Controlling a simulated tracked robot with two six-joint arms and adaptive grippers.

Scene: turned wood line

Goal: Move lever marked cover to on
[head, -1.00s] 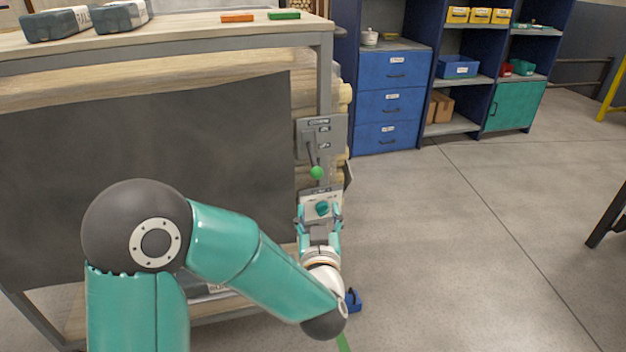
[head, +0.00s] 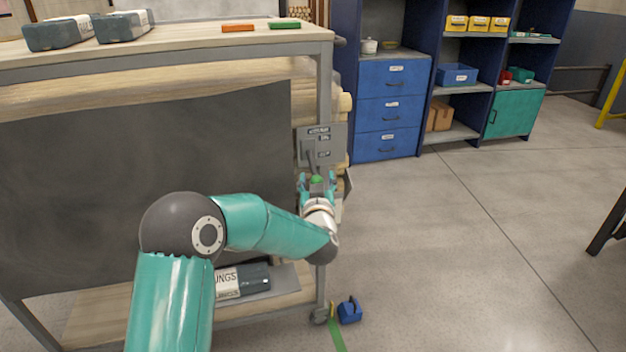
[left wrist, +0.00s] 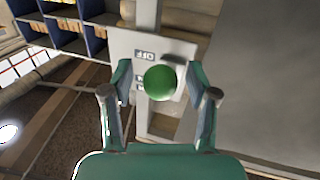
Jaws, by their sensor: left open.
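A grey control plate (head: 335,142) with small dark labels is fixed to the right end post of the bench. Its lever hangs downward and ends in a green ball knob (head: 317,179). The left wrist view shows the green knob (left wrist: 160,83) and an upside-down OFF label (left wrist: 145,56) on the plate (left wrist: 180,50). My left gripper (head: 316,176) is open, with one finger on each side of the knob; contact cannot be told. It also shows in the left wrist view (left wrist: 160,92). The lever's rod is mostly hidden there behind the knob. My right gripper is out of view.
The bench top (head: 190,45) holds grey bins, an orange block (head: 238,28) and a green block (head: 285,25). A dark panel (head: 150,180) covers the bench front. A blue object (head: 349,310) lies on the floor by the caster. Open floor lies to the right.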

